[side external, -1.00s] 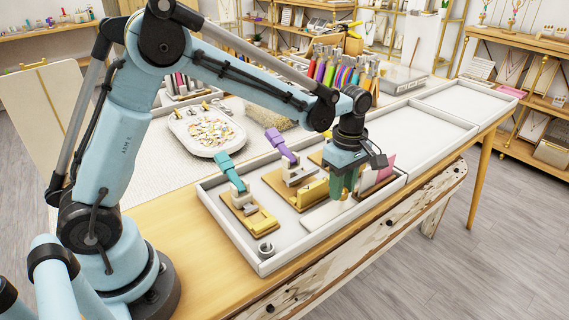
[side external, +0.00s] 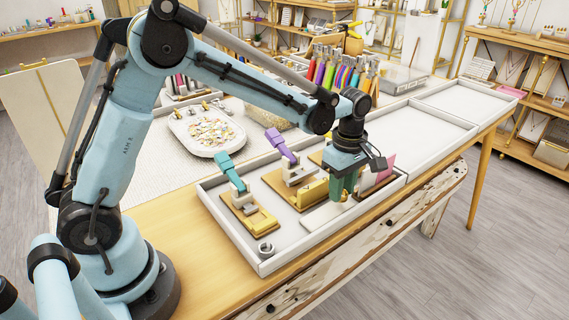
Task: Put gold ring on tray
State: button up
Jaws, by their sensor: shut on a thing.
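My gripper (side external: 343,192) points straight down over the near compartment of the long white tray (side external: 262,268). Its green fingers are shut on a small gold piece (side external: 345,197), which appears to be the gold ring; the fingers hide most of it. The fingertips are low, just beside a flat white plate (side external: 322,216) in that compartment. I cannot tell whether the gold piece still touches what is below it. The tray's middle compartment (side external: 420,130) and far compartment (side external: 462,100) are empty.
A teal-handled press (side external: 228,168) and a purple-handled press (side external: 280,146) stand left of my gripper. A pink card (side external: 387,167) stands close on its right. An oval white dish of charms (side external: 208,133) and several colourful pliers (side external: 340,66) are behind.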

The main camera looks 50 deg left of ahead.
jog(key=shift+f, duration=1)
dwell(1.5)
jog(key=o, duration=1)
notch_tip(320, 180, up, 12)
jog(key=shift+r, duration=0.1)
